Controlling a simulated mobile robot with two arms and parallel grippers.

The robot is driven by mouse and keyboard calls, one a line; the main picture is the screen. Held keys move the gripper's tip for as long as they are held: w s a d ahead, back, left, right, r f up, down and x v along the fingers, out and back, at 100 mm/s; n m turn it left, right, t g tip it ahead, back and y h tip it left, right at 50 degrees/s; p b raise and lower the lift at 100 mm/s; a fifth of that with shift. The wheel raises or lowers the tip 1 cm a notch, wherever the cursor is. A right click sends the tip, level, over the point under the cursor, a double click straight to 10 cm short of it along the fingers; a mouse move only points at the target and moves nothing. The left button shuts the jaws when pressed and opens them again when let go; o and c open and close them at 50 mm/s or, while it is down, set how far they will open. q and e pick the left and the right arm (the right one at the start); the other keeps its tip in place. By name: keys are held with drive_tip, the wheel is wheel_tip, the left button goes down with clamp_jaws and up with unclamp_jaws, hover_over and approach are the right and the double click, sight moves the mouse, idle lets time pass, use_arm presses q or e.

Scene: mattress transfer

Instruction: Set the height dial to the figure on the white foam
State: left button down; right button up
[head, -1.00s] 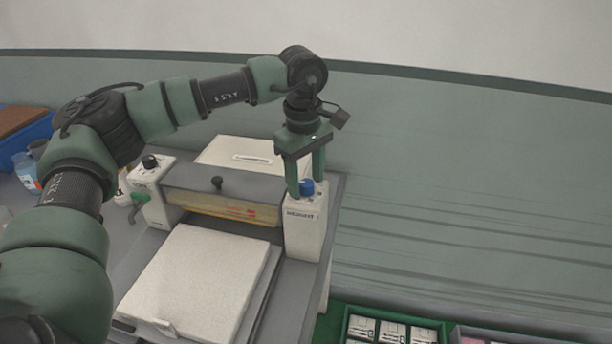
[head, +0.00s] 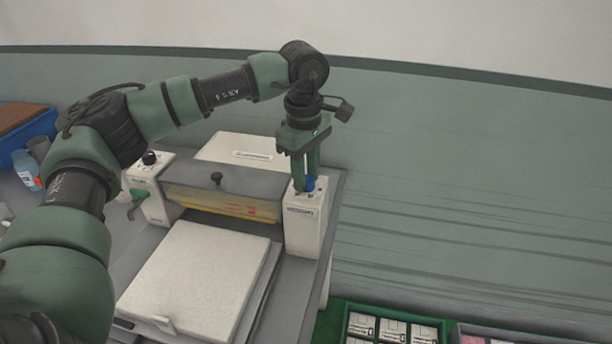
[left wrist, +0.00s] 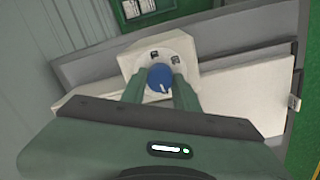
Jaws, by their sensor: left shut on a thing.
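The height dial is a blue knob (head: 309,184) on top of a white post (head: 305,225) with a dark label, at the right end of the machine. In the left wrist view the blue knob (left wrist: 159,78) shows a white pointer mark on its face. My left gripper (head: 304,184) points down and is shut on the knob, one finger on each side. The white foam (head: 195,275) is a slab lying flat on the machine's bed in front. I can read no figure on it. My right gripper is not in view.
A grey roller cover (head: 225,187) spans between the posts. Green trays with white cards (head: 392,330) lie at lower right. A blue bin (head: 30,140) stands far left.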

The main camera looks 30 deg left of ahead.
sight(307, 180)
use_arm(q)
drive_tip(key=n+b, duration=0.1)
drive_tip(key=n, duration=0.3)
drive_tip(key=shift+f, duration=0.1)
drive_tip(key=n+b, duration=0.1)
drive_tip(key=n, duration=0.5)
drive_tip(key=shift+d, duration=0.1)
idle(0.5)
drive_tip(key=c, duration=1.1)
unclamp_jaws()
drive_tip(key=shift+o, duration=0.2)
drive_tip(key=shift+r, duration=0.2)
wheel_tip(307, 180, up, 8)
drive_tip(key=shift+s+d+f+b, duration=0.1)
drive_tip(key=shift+f+b, duration=0.05)
drive_tip(key=shift+b, duration=0.4)
